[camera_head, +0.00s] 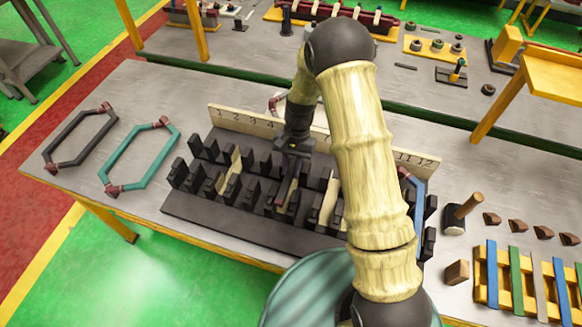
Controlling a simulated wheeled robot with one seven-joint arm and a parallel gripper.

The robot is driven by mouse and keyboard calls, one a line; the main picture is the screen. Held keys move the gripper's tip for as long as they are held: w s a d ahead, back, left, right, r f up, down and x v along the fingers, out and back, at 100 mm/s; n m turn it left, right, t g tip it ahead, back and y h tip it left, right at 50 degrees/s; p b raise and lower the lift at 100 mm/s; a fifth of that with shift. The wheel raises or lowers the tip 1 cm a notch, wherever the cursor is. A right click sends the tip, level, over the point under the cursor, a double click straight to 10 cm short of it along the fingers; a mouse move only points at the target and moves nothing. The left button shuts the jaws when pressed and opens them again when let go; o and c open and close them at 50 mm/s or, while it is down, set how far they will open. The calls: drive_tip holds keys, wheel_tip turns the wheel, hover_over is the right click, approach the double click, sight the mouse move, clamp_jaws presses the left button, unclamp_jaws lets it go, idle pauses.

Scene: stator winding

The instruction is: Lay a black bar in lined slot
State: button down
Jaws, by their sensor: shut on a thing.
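The black slotted block (240,221) stands on the grey table with rows of upright black teeth. Pale liners show in some slots, one left of centre (231,162) and one to the right (328,202). My gripper (293,148) points down over the middle of the block, close to the back row of teeth. It is shut on a dark thing, seemingly a black bar, which is hard to tell from the black teeth. A reddish strip (291,191) shows between teeth just below it. My forearm hides part of the right side of the block.
A numbered board (230,119) stands behind the block. A black coil (80,138) and a teal coil (140,155) lie left. A blue coil (420,203), mallet (462,212), brown wedges (542,232) and a yellow rack of coloured strips (492,283) are right.

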drive_tip(key=shift+f+b, duration=2.7)
drive_tip(key=shift+f, duration=1)
drive_tip(key=c, duration=1.2)
unclamp_jaws()
drive_tip(key=shift+o, duration=0.2)
drive_tip(key=shift+r+p, duration=0.7)
drive_tip(key=shift+r, duration=0.2)
drive_tip(key=shift+r+p, duration=2.8)
drive_tip(key=shift+r, duration=0.95)
drive_tip(key=shift+w+r+b, duration=0.25)
drive_tip(key=shift+r+b, duration=0.05)
drive_tip(key=shift+r, duration=0.1)
drive_tip(key=b+v, duration=0.3)
drive_tip(key=v, duration=1.3)
drive_tip(key=shift+r, duration=0.15)
